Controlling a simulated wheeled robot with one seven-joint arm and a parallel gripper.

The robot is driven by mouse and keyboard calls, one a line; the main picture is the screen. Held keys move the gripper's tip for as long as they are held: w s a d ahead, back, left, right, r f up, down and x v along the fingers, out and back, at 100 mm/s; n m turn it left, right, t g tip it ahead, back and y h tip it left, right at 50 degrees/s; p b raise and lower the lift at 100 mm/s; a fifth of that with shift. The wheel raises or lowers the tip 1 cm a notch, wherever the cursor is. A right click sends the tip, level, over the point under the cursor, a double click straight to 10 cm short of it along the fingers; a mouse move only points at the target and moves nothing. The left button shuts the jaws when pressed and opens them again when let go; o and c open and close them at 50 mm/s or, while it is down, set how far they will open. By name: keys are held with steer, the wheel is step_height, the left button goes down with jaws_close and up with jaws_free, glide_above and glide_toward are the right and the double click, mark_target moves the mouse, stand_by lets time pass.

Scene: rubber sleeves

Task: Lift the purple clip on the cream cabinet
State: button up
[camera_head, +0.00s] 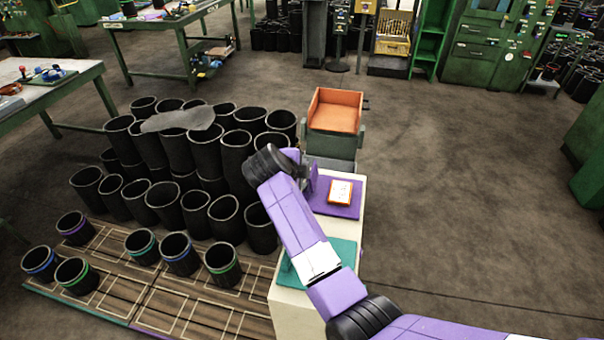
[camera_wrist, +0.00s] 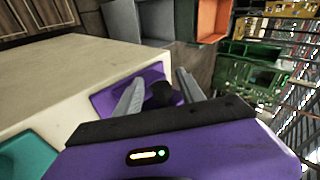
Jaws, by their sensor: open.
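The cream cabinet (camera_head: 300,312) stands at the centre of the head view; its pale top (camera_wrist: 60,75) fills the left of the wrist view. A purple mat or tray (camera_head: 350,210) lies on its far part, also seen in the wrist view (camera_wrist: 108,95). My gripper (camera_wrist: 160,88) is open above the purple mat, with its two grey fingers apart. A small dark object (camera_wrist: 162,94) shows between the fingers; contact cannot be told. I cannot make out a separate purple clip. In the head view my arm partly hides the cabinet.
An orange-rimmed white item (camera_head: 340,192) lies on the purple mat. A teal mat (camera_head: 345,250) lies on the near part of the cabinet. An orange bin (camera_head: 335,112) stands behind. Several black rubber sleeves (camera_head: 168,205) crowd the left; floor is clear at right.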

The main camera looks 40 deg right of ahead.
steer(key=b+v, duration=0.1)
steer(key=v, duration=0.6)
steer(key=shift+a+r, duration=0.25)
steer(key=shift+s, duration=0.1)
